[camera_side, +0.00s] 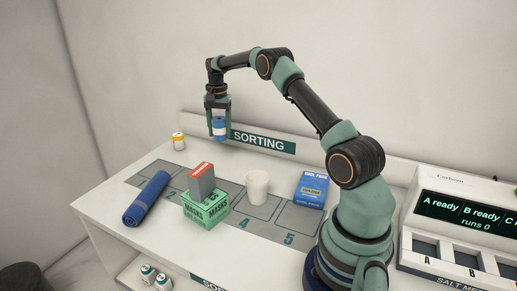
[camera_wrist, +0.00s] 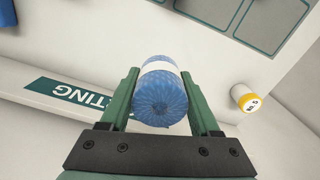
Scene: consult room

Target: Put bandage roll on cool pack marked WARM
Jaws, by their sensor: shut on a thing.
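The bandage roll (camera_side: 219,127), blue with a white band, is held in my gripper (camera_side: 219,131), high above the back of the counter near the SORTING sign. The wrist view shows the roll (camera_wrist: 161,95) between the two green fingers of my gripper (camera_wrist: 159,78), its round end facing the camera.
A green MASKS box (camera_side: 206,209) carries a grey and red box (camera_side: 201,181). A white cup (camera_side: 257,186) stands between these and the cool pack. A blue rolled cloth (camera_side: 148,199) lies at left; a yellow-banded bottle (camera_side: 178,141) stands behind. A display unit (camera_side: 460,217) is at right.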

